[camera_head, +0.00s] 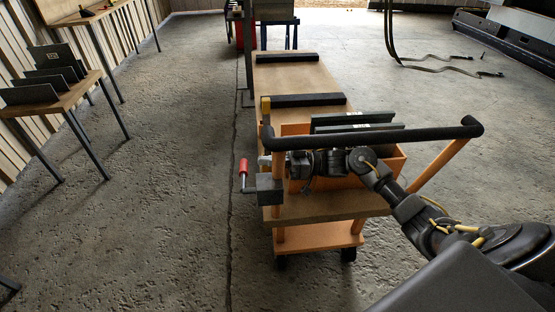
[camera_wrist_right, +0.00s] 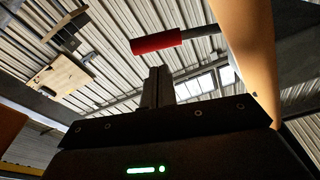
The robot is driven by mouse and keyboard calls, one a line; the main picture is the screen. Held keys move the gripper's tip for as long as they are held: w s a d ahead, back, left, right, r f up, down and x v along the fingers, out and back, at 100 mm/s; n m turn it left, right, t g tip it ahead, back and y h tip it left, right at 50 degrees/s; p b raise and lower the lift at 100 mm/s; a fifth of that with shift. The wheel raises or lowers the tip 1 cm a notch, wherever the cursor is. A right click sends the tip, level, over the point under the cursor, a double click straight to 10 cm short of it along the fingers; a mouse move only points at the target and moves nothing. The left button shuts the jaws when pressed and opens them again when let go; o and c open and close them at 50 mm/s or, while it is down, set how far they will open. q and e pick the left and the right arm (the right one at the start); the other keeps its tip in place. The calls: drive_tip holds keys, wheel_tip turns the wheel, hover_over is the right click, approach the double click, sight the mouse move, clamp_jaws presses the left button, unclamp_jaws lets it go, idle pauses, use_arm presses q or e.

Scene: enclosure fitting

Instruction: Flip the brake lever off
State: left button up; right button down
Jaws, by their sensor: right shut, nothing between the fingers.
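The brake lever (camera_head: 243,168) has a red grip and stands upright at the left side of the cart's near end, beside a grey block (camera_head: 269,188). In the right wrist view the lever's red grip (camera_wrist_right: 157,41) shows on a grey rod running to the right. My right gripper (camera_head: 266,160) is shut and empty, with its fingertips just right of the red grip. In the right wrist view its closed fingers (camera_wrist_right: 158,88) point towards the grip, with a visible gap in the picture; contact cannot be told. My left gripper is not in view.
The cart's black push bar (camera_head: 375,135) passes above my right gripper. An orange post (camera_wrist_right: 253,50) stands close on the right in the wrist view. An orange bin (camera_head: 390,164) with dark green panels sits behind. A table (camera_head: 70,95) stands left; the floor between is clear.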

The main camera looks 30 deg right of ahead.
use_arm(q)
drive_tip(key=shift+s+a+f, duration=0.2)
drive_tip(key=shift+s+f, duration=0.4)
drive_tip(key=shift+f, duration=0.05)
use_arm(e)
drive_tip(key=shift+x, duration=2.55)
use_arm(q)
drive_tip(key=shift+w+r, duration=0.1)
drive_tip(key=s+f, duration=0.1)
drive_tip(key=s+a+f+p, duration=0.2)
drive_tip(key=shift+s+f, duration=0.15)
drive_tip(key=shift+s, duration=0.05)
use_arm(e)
drive_tip(key=shift+f+m, duration=0.6)
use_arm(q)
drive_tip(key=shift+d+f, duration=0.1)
